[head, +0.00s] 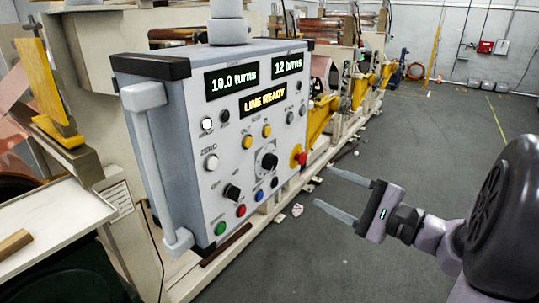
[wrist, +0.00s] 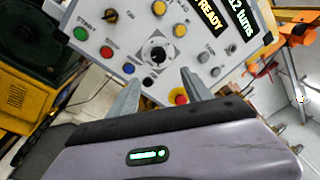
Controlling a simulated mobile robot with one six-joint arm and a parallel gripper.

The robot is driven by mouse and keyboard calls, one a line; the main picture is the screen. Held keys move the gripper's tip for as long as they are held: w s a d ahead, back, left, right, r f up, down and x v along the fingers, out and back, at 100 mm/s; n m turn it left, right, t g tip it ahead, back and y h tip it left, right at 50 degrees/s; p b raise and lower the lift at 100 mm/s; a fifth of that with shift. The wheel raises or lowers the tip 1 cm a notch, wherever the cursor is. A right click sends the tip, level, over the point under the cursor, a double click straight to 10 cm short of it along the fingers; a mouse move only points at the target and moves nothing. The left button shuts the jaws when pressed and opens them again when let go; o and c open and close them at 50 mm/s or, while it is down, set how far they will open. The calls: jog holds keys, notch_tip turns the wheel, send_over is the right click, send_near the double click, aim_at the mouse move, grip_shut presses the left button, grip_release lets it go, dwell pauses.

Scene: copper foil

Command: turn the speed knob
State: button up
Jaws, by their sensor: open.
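The control box (head: 182,110) hangs at the centre left, its front face turned toward my gripper. A large black knob (head: 269,161) with a pale pointer mark sits on a round dial plate in the middle of the face. I take it as the speed knob; its label is too small to read. It also shows in the wrist view (wrist: 157,53), just beyond and between my fingertips. My gripper (head: 325,187) is open and empty, to the right of the box and apart from it. Its two fingers also show in the wrist view (wrist: 160,76).
A red stop button (head: 302,159) on yellow sits right of the knob, close to a finger in the wrist view. A smaller black selector (head: 232,192) and several coloured buttons surround it. Displays read "10.0 turns", "12 turns" and "LINE READY". The grey floor (head: 440,130) is open.

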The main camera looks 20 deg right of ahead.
aim_at(274, 163)
jog(key=p+x, duration=0.2)
jog(key=x, duration=1.2)
jog(key=shift+w+a, duration=0.1)
jog(key=shift+a, duration=0.2)
jog(key=shift+c, duration=0.2)
grip_shut()
jog(key=shift+r, duration=0.1)
